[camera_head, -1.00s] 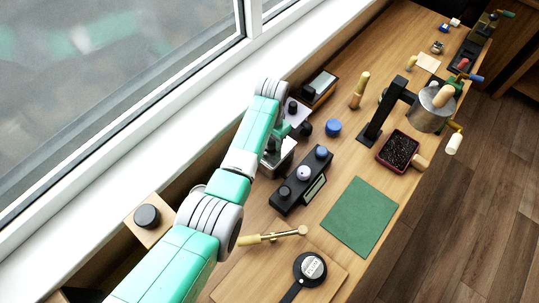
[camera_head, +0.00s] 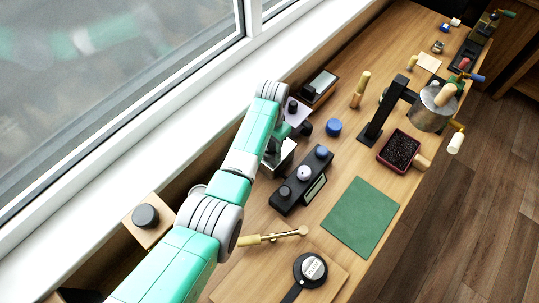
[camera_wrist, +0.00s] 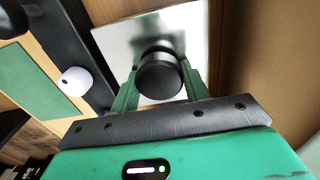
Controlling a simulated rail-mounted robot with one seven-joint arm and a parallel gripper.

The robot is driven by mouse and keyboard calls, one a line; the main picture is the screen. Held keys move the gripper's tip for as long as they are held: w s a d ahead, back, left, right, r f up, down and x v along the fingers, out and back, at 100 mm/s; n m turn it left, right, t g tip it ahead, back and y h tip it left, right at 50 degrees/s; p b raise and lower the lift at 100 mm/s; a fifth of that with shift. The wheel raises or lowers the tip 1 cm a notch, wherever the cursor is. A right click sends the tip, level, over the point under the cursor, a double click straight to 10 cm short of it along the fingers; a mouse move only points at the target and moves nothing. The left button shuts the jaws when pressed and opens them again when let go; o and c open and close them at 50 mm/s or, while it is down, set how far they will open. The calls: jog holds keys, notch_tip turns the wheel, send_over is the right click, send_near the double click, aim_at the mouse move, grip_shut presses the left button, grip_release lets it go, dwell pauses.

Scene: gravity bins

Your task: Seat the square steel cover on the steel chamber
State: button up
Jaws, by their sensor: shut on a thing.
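In the wrist view my gripper (camera_wrist: 160,80) is shut on the round black knob (camera_wrist: 158,78) of the square steel cover (camera_wrist: 115,42). The cover is a bright, reflective plate, seen from above. In the head view my gripper (camera_head: 277,142) is partly hidden by my arm, left of the black control box. A steel box-like shape (camera_head: 281,161) shows just below it, which appears to be the chamber, perhaps with the cover. The cover hides what lies under it in the wrist view, so I cannot tell whether they touch or are apart.
The black control box with knobs (camera_head: 302,178) stands close to the right of the gripper. A blue knob (camera_head: 333,127) and a black stand (camera_head: 377,125) are farther right. A green mat (camera_head: 361,216) and a brass-handled tool (camera_head: 272,237) lie nearer. The window wall is left.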

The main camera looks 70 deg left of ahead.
jog(key=o, duration=1.2)
jog(key=shift+c, duration=1.1)
jog(key=shift+c, duration=0.8)
jog(key=o, duration=0.6)
